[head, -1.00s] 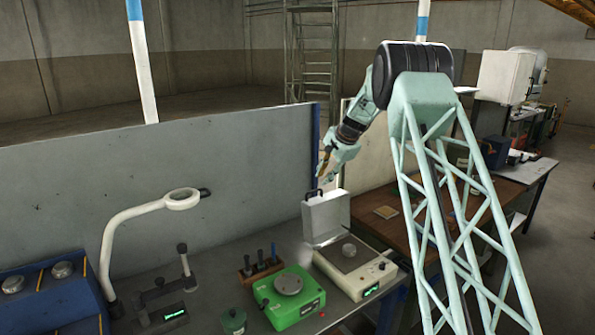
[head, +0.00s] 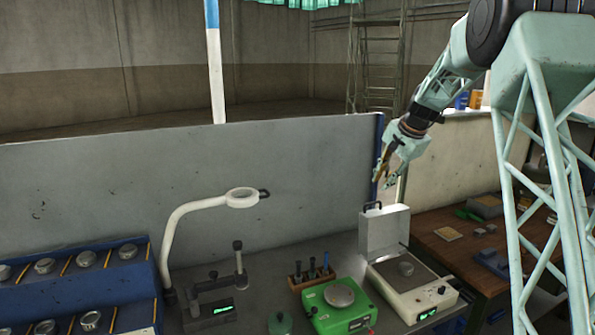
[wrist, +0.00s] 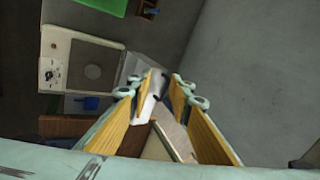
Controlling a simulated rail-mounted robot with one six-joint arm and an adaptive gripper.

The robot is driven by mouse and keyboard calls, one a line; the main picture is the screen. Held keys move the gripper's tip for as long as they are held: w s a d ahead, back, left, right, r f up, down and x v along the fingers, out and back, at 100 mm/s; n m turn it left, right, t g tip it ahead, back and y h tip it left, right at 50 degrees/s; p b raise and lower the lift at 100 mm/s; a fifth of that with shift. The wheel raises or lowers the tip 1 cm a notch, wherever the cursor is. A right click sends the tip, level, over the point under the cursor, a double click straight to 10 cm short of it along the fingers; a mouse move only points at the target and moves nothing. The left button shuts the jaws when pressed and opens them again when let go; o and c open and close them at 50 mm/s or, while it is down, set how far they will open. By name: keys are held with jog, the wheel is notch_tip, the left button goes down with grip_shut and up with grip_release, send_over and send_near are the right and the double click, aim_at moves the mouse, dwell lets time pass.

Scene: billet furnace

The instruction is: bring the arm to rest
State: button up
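My gripper (head: 384,178) hangs in the air above the lidded instrument (head: 398,294), near the right end of the grey partition. In the wrist view my gripper (wrist: 165,84) shows two wood-coloured fingers spread apart with nothing held between them. The instrument's lid (head: 384,233) stands upright with its dark handle below my fingertips, apart from them. A small round metal piece (head: 406,268) sits on the instrument's plate. The instrument also shows at the left of the wrist view (wrist: 55,62).
A green scale (head: 350,316), a wooden tool rack (head: 312,279) and a ring-lamp magnifier (head: 242,198) stand on the bench. Blue racks (head: 110,262) with round metal pieces are at the left. The grey partition (head: 110,185) runs behind the bench. A brown table (head: 440,241) is at the right.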

jog(key=s+a+r+n+b, duration=0.2)
jog(key=s+a+b, duration=0.1)
jog(key=s, duration=1)
jog(key=s+a+r+n+b, duration=0.2)
jog(key=s+a+b, duration=0.1)
jog(key=s, duration=0.9)
jog(key=s+a+r+n+b, duration=0.2)
jog(key=s+a+b, duration=0.1)
jog(key=s, duration=1)
jog(key=s+f+n+b, duration=0.1)
jog(key=s+f, duration=0.4)
jog(key=s, duration=0.7)
jog(key=s+f+n+h+b, duration=0.1)
jog(key=s+f+b, duration=0.3)
jog(key=s, duration=0.8)
jog(key=s+f+n+g+h+b, duration=0.1)
jog(key=s+f+n+b, duration=0.2)
jog(key=s, duration=0.9)
notch_tip(320, 180, down, 3)
jog(key=shift+s+a+f, duration=0.1)
jog(key=shift+s+a, duration=0.1)
jog(key=shift+a, duration=0.25)
jog(key=shift+a, duration=0.1)
